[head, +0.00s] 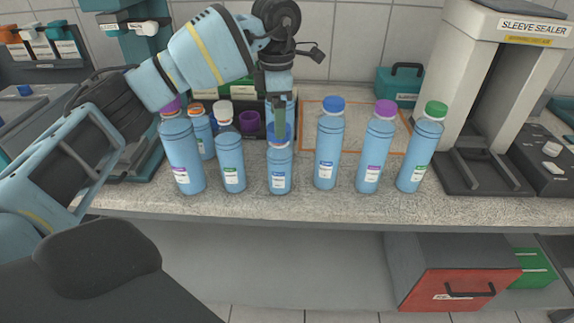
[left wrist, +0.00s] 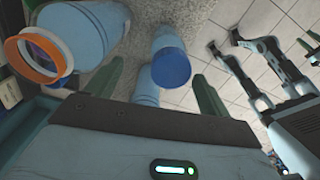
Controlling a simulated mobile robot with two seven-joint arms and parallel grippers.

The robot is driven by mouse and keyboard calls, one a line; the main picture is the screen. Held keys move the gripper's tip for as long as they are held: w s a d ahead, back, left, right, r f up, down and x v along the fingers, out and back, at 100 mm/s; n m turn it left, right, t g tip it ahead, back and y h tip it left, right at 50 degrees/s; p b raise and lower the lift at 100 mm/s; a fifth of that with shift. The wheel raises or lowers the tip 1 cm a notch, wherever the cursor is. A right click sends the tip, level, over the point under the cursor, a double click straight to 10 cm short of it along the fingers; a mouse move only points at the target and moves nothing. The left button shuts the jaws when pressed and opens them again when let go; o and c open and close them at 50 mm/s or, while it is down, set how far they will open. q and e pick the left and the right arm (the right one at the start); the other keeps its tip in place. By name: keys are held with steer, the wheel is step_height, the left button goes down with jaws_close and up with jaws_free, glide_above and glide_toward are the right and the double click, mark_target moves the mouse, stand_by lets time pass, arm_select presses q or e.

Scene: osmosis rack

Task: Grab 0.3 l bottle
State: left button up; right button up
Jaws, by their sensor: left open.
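A short blue bottle with a blue cap (head: 279,170) stands upright in the middle of the counter's front row. Label volumes are too small to read. My left gripper (head: 280,127) points down at the blue-capped short bottle's top, overlapping its cap in the head view; contact cannot be told. In the left wrist view its green fingers (left wrist: 160,92) are apart, with a blue-capped bottle (left wrist: 172,66) showing between them.
Taller bottles stand nearby: purple-capped (head: 183,155) at left, blue-capped (head: 328,145), purple-capped (head: 375,150) and green-capped (head: 420,150) at right. An orange-capped bottle (head: 202,138) stands behind. The sleeve sealer (head: 475,90) bounds the right side. The counter (head: 310,206) is clear in front.

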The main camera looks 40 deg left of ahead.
mark_target(278, 144)
arm_select(q)
steer(key=shift+s+d+r, duration=0.15)
steer(key=shift+d+r, duration=0.1)
steer(key=shift+d, duration=0.05)
steer(key=shift+s+d, duration=0.25)
step_height(278, 144, down, 2)
steer(key=shift+w+a+f, duration=0.1)
steer(key=shift+a+f, duration=0.05)
steer(key=shift+f, duration=0.15)
steer(key=f, duration=0.3)
steer(key=shift+s+f, duration=0.3)
steer(key=shift+f, duration=0.7)
steer(key=shift+c, duration=0.4)
